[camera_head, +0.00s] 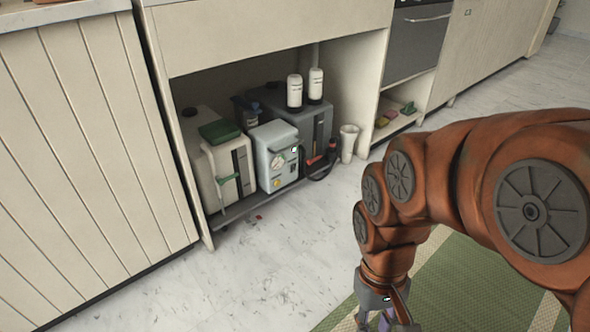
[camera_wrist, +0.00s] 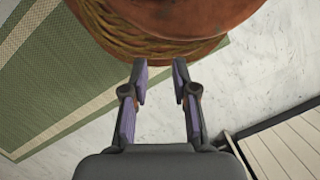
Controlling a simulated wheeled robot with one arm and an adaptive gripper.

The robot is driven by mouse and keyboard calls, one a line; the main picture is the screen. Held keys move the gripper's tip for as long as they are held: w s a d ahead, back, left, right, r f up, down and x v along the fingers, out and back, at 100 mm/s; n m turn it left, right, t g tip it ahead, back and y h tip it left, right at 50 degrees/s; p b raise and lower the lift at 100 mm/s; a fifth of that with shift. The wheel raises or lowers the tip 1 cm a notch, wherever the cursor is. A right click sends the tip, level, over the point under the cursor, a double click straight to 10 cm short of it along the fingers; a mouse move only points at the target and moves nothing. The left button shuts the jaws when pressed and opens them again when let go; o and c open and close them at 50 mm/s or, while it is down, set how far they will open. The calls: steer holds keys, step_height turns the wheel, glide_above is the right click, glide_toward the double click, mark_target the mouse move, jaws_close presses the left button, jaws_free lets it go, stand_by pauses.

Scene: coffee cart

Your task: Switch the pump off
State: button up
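The pump (camera_head: 275,158) looks to be the pale grey box with a round gauge in the open cabinet bay. A small bright spot shows on its right side, and a red-and-black part (camera_head: 320,159) lies against its right. I cannot make out which part is its switch. My gripper (camera_head: 385,320) is at the bottom of the head view, low over the floor and well apart from the pump. In the wrist view my gripper (camera_wrist: 160,70) has its two fingers apart with nothing between them. The pump is not in the wrist view.
A cream tank (camera_head: 205,165) with a green top stands left of the pump. A grey tank (camera_head: 320,128) and two white bottles (camera_head: 295,88) are behind and right. A white cup-like vessel (camera_head: 348,143) stands at the bay's right.

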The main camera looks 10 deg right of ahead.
steer(key=shift+g, duration=0.3)
steer(key=r+p, duration=0.4)
steer(key=s+r+p, duration=0.1)
steer(key=r+p, duration=0.3)
steer(key=s+r+p, duration=0.1)
steer(key=r+p, duration=0.3)
steer(key=r, duration=0.1)
steer(key=shift+s+a, duration=0.1)
jaws_close()
steer(key=shift+s, duration=0.25)
